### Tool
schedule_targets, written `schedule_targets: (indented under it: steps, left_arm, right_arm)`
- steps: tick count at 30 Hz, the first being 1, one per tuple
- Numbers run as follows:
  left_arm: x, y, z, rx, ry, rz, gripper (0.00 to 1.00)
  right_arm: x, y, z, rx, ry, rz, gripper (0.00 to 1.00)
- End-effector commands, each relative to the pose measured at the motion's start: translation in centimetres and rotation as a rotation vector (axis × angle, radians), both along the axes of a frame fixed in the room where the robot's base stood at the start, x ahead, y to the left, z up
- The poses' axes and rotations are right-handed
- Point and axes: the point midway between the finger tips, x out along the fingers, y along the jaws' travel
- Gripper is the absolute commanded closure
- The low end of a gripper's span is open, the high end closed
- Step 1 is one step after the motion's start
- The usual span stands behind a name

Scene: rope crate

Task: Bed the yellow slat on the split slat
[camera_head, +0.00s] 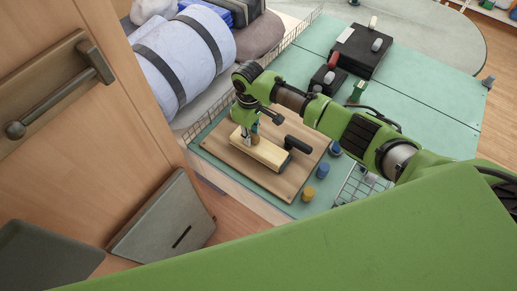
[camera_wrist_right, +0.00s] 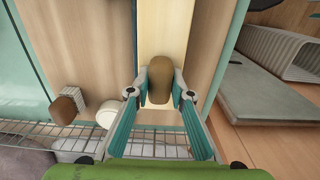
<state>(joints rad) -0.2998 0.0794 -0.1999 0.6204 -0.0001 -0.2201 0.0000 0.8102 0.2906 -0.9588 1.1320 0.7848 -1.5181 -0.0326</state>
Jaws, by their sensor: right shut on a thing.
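The pale yellow slat (camera_head: 270,156) is over a brown wooden board (camera_head: 230,157) in the head view. It runs up the middle of the right wrist view (camera_wrist_right: 165,35) and has a brown knob (camera_wrist_right: 160,82) at its near end. My right gripper (camera_wrist_right: 160,88) is shut on this knob, one finger on each side; in the head view the gripper (camera_head: 254,133) points down over the slat's left part. I cannot make out the split slat as a separate piece. I cannot tell whether the yellow slat rests on anything. My left gripper is not in view.
A black handle (camera_head: 297,145) stands at the slat's right end. A wire rail (camera_wrist_right: 35,130) edges the green table.

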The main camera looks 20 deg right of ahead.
Motion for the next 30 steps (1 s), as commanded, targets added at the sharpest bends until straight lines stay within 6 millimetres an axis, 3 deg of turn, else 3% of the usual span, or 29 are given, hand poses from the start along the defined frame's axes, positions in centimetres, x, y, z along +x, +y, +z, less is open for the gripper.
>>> schedule_targets:
  steps: [30]
  left_arm:
    - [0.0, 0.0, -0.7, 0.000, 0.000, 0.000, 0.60]
  right_arm:
    - [0.0, 0.0, -1.2, 0.001, -0.001, 0.000, 1.00]
